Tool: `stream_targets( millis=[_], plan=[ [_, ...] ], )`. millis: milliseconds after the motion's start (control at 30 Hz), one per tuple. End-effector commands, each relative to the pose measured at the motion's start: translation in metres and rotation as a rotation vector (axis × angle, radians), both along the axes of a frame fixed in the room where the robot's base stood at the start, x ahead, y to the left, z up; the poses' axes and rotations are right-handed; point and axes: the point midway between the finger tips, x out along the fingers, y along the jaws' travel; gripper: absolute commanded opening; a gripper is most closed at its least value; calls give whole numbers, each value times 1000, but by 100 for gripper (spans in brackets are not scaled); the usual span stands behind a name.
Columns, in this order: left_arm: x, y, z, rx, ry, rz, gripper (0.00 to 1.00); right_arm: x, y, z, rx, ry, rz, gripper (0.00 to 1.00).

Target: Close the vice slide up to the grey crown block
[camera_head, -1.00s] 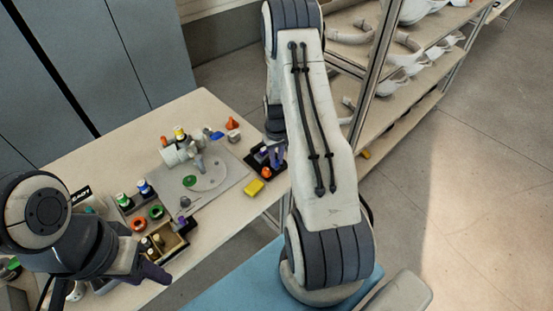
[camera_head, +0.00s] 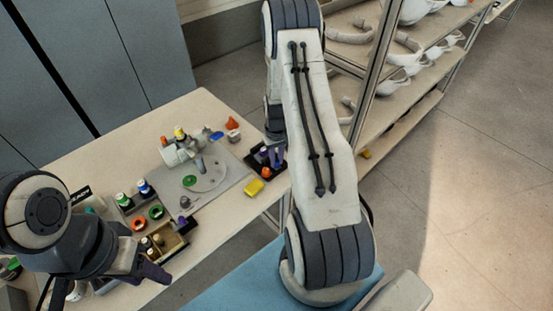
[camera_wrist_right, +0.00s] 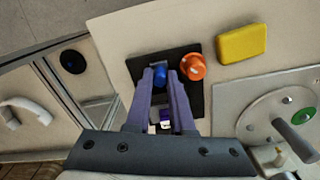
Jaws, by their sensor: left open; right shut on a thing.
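The fixture on the grey plate (camera_head: 232,178) has a pale block (camera_head: 172,157) at its back left, with a grey post (camera_head: 200,165) beside it. I cannot clearly tell the vice slide from the crown block at this size. My right gripper (camera_wrist_right: 161,72) is over a black tray (camera_wrist_right: 198,98), its fingers shut on a blue-topped piece (camera_wrist_right: 159,58). In the head view my right arm partly covers this. My left gripper (camera_head: 150,272) is open at the front left of the table, apart from the fixture.
An orange piece (camera_wrist_right: 193,67) stands in the black tray, close to the right fingers. A yellow block (camera_head: 253,187) lies between tray and plate edge. Shelves (camera_head: 410,100) with white shells stand behind.

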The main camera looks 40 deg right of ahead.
Motion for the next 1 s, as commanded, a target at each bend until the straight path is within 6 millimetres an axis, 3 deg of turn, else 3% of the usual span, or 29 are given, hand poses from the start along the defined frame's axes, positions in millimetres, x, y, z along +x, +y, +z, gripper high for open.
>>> stream_targets(
  millis=[867,900,1000],
  plan=[
    [0,0,-4,0,0,0,50,11,1,1,-1,-3,0,0],
    [0,0,-4,0,0,0,50,11,1,1,-2,-3,0,34],
    [0,0,-4,0,0,0,50,10,1,1,0,-2,0,34]
  ],
)
